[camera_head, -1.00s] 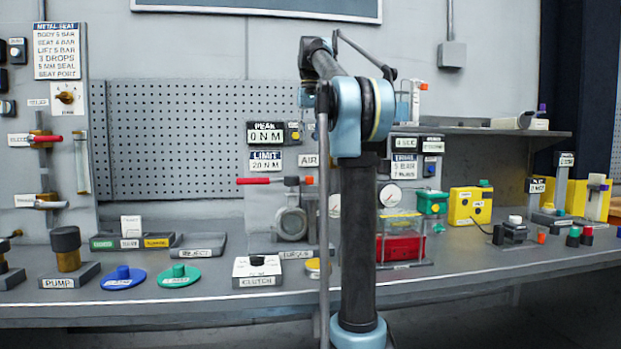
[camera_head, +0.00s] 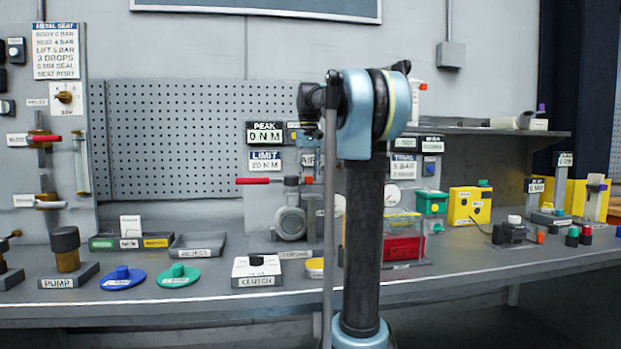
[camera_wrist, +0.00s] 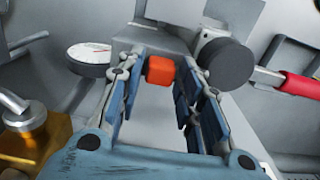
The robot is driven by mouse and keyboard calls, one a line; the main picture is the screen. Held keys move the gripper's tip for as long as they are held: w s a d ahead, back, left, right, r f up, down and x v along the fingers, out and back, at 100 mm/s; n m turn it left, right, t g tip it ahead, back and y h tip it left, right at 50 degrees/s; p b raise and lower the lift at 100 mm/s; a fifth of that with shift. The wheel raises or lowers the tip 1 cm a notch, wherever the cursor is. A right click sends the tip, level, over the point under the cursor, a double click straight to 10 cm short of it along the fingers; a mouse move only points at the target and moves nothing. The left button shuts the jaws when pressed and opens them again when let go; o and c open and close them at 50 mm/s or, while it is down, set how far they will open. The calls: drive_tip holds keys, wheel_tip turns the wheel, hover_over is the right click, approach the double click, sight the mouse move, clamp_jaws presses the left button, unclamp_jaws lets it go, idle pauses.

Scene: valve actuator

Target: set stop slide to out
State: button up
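In the wrist view a small orange-red block (camera_wrist: 160,70) sits on a grey mount, beside a dark round knob (camera_wrist: 224,63). No label reads clearly, so I cannot confirm that this block is the stop slide. My gripper (camera_wrist: 152,82) is open, with its two blue-padded fingers on either side of the block. Gaps show between the block and the fingers. In the head view my arm hides the gripper and most of the spot right of the dark knob (camera_head: 291,181) on the torque stand.
The red-handled lever (camera_head: 255,181) sticks out left of that knob and also shows in the wrist view (camera_wrist: 298,87). A dial gauge (camera_wrist: 89,59) and a brass fitting (camera_wrist: 30,135) lie left in the wrist view. A clutch box (camera_head: 257,272) stands at the bench front.

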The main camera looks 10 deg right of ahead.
drive_tip(key=shift+f, duration=0.2)
clamp_jaws()
drive_tip(key=shift+d, duration=1.4)
unclamp_jaws()
